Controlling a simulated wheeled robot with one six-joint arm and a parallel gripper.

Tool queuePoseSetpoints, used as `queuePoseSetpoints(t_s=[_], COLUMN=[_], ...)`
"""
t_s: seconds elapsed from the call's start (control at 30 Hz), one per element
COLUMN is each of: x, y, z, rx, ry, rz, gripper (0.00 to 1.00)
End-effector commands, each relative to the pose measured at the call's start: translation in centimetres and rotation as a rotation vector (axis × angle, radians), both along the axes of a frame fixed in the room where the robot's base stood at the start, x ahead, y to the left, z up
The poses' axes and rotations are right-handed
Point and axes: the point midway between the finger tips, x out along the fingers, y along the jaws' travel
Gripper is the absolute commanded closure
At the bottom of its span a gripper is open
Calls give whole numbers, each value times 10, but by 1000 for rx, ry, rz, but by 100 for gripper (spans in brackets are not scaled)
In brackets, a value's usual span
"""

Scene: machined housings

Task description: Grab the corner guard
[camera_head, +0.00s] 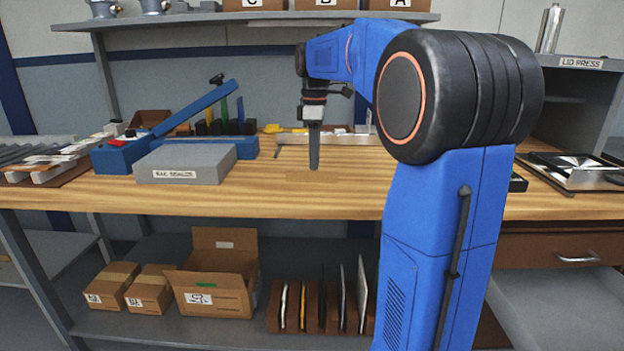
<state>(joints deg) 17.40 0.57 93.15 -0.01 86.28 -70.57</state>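I cannot pick out the corner guard with certainty. A small flat tan-brown piece (302,176) lies on the wooden bench top, close to its colour, and may be it. My gripper (314,166) points straight down just above or at the back edge of this piece. Whether it touches the piece is not clear. The fingers show as one dark narrow shape, so I cannot see a gap or anything between them.
A grey block (186,163) and a blue lever tool (125,155) stand left on the bench (260,200). A metal bar (335,139) lies behind my gripper. An open cardboard box (215,285) and a slotted rack (318,310) sit on the lower shelf. Bench around my gripper is mostly clear.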

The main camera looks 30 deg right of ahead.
Motion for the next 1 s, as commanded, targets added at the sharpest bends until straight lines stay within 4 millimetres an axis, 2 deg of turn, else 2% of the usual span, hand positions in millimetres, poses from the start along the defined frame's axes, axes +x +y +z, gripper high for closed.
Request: queuePoseSetpoints(t_s=[0.2,0.5,0.53,0.63,1.0], x=[0,0,0,0,0], y=[-1,-1,-1,-1,-1], z=[-27,-32,-32,-32,-30], rx=[0,0,0,0,0], ry=[1,0,0,0,0], rz=[0,0,0,0,0], gripper=[74,74,77,100,100])
